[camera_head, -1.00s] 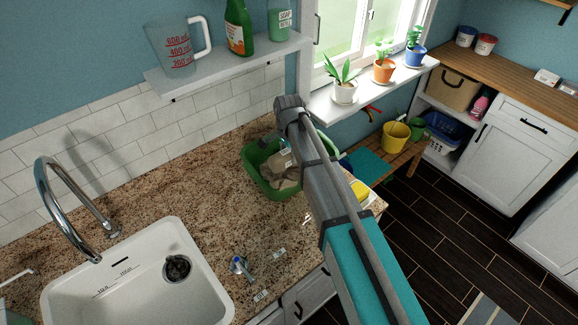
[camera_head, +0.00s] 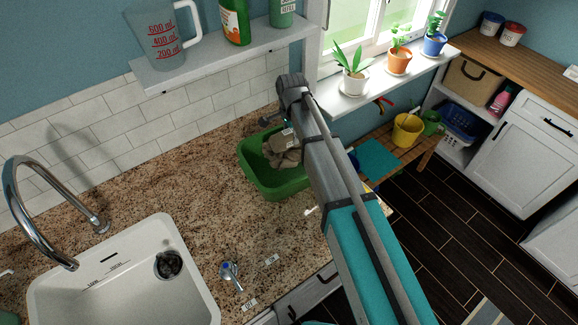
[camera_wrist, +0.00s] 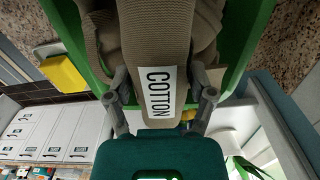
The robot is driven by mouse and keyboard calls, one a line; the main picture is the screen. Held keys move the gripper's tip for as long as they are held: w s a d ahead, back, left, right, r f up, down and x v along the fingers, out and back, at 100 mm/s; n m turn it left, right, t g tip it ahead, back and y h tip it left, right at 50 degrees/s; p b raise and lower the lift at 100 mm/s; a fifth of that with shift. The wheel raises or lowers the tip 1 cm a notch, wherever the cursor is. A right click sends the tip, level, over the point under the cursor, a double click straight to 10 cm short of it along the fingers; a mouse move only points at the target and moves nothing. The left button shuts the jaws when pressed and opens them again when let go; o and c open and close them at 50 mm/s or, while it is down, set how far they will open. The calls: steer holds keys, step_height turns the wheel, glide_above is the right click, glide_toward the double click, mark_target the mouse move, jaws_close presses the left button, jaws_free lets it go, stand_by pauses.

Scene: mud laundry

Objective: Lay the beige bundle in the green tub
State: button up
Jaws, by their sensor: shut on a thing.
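The beige bundle (camera_head: 283,153), a folded cloth with a white label reading COTTON, shows over the back part of the green tub (camera_head: 268,188). The tub stands on the granite counter. In the wrist view the bundle (camera_wrist: 205,25) lies between the two fingers of my gripper (camera_wrist: 162,95), which is shut on it. The tub's green rim (camera_wrist: 250,45) shows on both sides of the bundle there. In the head view my arm hides part of the tub and most of my gripper. I cannot tell whether the bundle touches the tub's floor.
A white sink (camera_head: 120,285) with a tap (camera_head: 45,215) is at the left. A shelf (camera_head: 215,55) with a jug and bottles hangs above. Potted plants stand on the windowsill (camera_head: 385,85). A yellow block (camera_wrist: 62,68) lies beside the tub. Counter between sink and tub is mostly clear.

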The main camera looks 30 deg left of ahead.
mark_target(290, 147)
steer(key=shift+s+a, duration=0.1)
steer(key=shift+s, duration=0.05)
step_height(290, 147, down, 6)
steer(key=b, duration=0.6)
steer(key=shift+f, duration=0.1)
stand_by(0.5)
steer(key=shift+f+b, duration=1.9)
steer(key=shift+b, duration=0.1)
steer(key=shift+f, duration=0.15)
steer(key=o, duration=1.2)
steer(key=shift+r, duration=0.2)
step_height(290, 147, up, 12)
steer(key=p, duration=1.2)
